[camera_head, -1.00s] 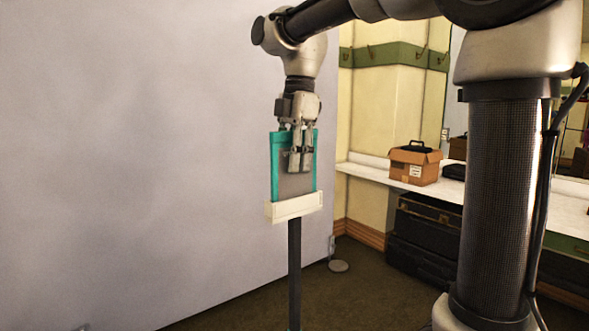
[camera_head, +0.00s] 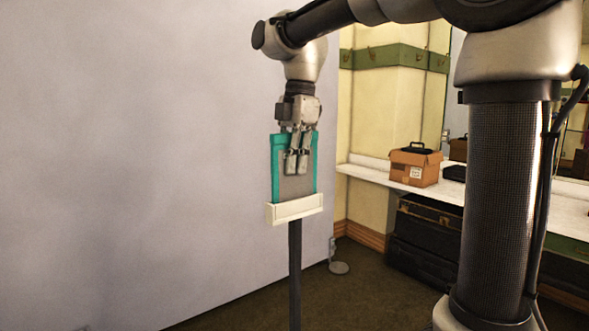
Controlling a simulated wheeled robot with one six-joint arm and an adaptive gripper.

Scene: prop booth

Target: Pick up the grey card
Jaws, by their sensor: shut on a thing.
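The grey card (camera_head: 297,187) stands upright with a teal border or backing (camera_head: 276,165) showing along its left, top and right sides. Its lower edge is hidden behind the front of a cream holder (camera_head: 295,209) on a thin dark post. My gripper (camera_head: 297,172) points down from above, its fingers overlapping the card's upper middle. It is shut on the grey card. The fingers hide part of the card, and the far side of the grip does not show.
A large pale wall panel (camera_head: 130,150) fills the left.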

